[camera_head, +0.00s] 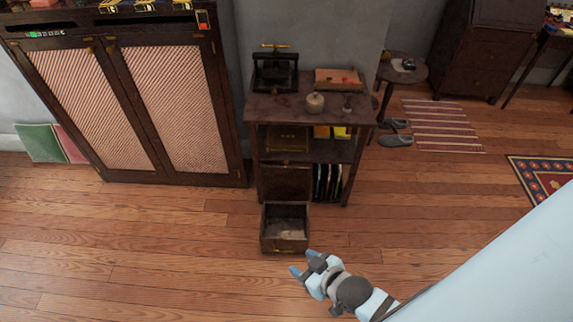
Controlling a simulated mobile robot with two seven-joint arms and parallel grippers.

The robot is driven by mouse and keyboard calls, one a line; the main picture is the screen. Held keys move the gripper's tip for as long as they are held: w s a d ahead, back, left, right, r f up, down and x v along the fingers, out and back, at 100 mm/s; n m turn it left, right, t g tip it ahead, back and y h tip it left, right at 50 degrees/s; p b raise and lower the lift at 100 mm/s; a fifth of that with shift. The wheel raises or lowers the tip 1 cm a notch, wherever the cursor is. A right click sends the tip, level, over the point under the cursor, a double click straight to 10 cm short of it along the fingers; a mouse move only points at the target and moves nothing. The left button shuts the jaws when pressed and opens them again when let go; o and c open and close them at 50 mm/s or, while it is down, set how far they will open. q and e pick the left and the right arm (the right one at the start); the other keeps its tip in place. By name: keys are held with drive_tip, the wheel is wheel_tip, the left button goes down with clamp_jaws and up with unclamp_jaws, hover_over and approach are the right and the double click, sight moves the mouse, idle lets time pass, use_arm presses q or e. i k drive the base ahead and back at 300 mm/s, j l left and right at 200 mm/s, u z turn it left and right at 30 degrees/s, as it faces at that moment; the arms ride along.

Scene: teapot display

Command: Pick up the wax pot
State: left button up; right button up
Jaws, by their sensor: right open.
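A small round cream-coloured pot (315,103), which looks like the wax pot, stands upright on the top of a dark wooden shelf unit (285,103). A smaller dark object (347,104) stands to its right, too small to make out. My right gripper (302,262) is low in the picture, open and empty, far below the pot and apart from it. Its blue fingertips point up and to the left. My left gripper is out of view.
A small press (275,72) and a box with reddish contents (338,78) are behind the pot. An open box or drawer (285,245) juts out low in front of the unit. A cabinet (180,115) stands left; a round side table (403,70) stands right.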

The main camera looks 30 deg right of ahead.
sight(310, 109)
drive_tip(key=i+z, duration=0.2)
drive_tip(key=i, duration=0.25)
drive_tip(key=i+j+z, duration=0.2)
drive_tip(key=i, duration=0.3)
drive_tip(key=i+j+z, duration=0.2)
drive_tip(key=i, duration=0.25)
